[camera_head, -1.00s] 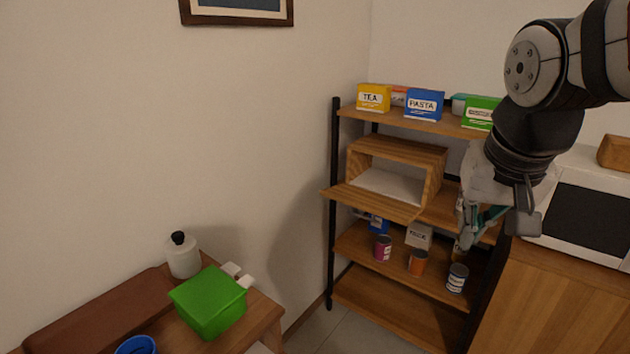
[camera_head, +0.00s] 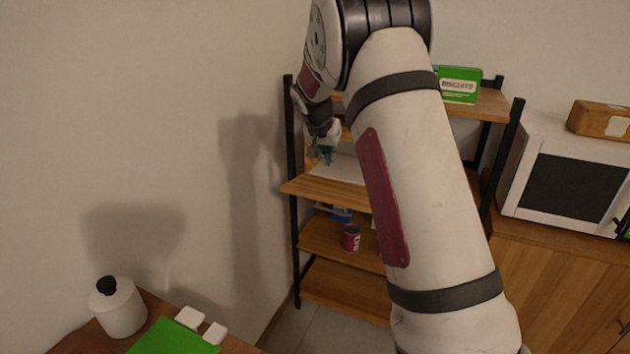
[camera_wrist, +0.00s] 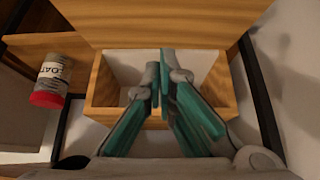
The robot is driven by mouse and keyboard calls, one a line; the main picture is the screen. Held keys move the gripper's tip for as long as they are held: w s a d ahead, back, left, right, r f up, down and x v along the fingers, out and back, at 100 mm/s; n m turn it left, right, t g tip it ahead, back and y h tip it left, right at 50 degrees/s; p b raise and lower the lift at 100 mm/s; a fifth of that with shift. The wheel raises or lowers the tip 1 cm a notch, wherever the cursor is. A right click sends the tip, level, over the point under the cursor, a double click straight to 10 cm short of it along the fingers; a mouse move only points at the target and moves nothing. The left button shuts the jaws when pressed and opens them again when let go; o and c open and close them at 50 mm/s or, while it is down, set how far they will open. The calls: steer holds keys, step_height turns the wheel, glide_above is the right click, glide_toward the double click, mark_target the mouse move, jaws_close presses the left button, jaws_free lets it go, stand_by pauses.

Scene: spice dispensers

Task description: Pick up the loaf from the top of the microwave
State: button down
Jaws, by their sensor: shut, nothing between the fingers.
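The loaf (camera_head: 598,119), a brown block with a pale label patch, lies on top of the white microwave (camera_head: 527,135) at the right of the head view. My gripper (camera_head: 324,154) is far to the left of it, at the shelf unit. In the wrist view my gripper (camera_wrist: 160,75) has its teal fingers together with nothing between them. The loaf and microwave are not in the wrist view.
My arm hides much of the shelf unit (camera_head: 335,189). A green biscuits box (camera_head: 460,84) stands on its top shelf and a can (camera_head: 351,238) lower down. A jar with a red end (camera_wrist: 48,86) is beside the box. A white bottle (camera_head: 119,308) stands at lower left.

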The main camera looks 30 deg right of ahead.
steer(key=f, duration=0.1)
glide_above(332, 197)
steer(key=w+d, duration=0.1)
steer(key=d, duration=0.1)
steer(key=f, duration=0.8)
steer(key=shift+w+a, duration=0.15)
steer(key=shift+w, duration=0.05)
steer(key=shift+s+a+f, duration=0.1)
steer(key=shift+a+f, duration=0.05)
steer(key=shift+f, duration=0.4)
steer(key=shift+s+a+f, duration=0.1)
steer(key=shift+f, duration=0.45)
steer(key=shift+s+f+p, duration=0.1)
steer(key=shift+f+p, duration=0.2)
steer(key=shift+f, duration=0.3)
steer(key=shift+a+f, duration=0.1)
steer(key=f+b, duration=0.2)
steer(key=s+a+f, duration=0.1)
steer(key=shift+a+b, duration=0.1)
steer(key=shift+b, duration=0.3)
